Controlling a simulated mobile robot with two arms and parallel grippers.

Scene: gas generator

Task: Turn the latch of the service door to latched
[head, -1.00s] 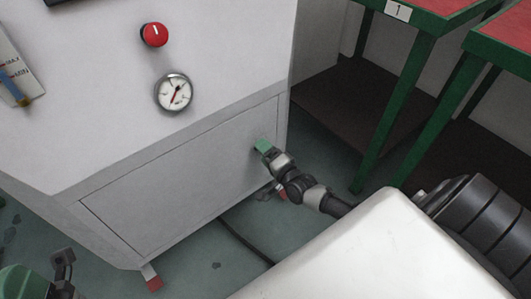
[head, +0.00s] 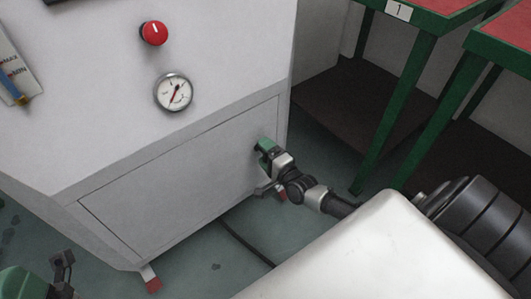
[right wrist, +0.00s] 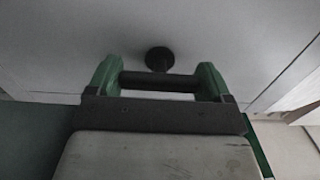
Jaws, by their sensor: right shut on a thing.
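The service door (head: 180,185) is the flat light-grey panel low on the grey cabinet in the head view, and it looks closed. My right gripper (head: 264,146) is at the door's right end. In the right wrist view the latch (right wrist: 158,82) is a dark bar in front of a round dark boss on the door. The bar lies level in that picture, between the green fingertips of my right gripper (right wrist: 158,84), which is shut on it. In the head view the gripper mostly hides the latch. Part of my left arm shows at the bottom left; its jaws are unclear.
A red knob (head: 154,33) and a round gauge (head: 174,92) sit on the cabinet above the door. Green-framed tables (head: 420,60) stand at the right. A dark cable (head: 245,243) lies on the floor. My white body part fills the lower right.

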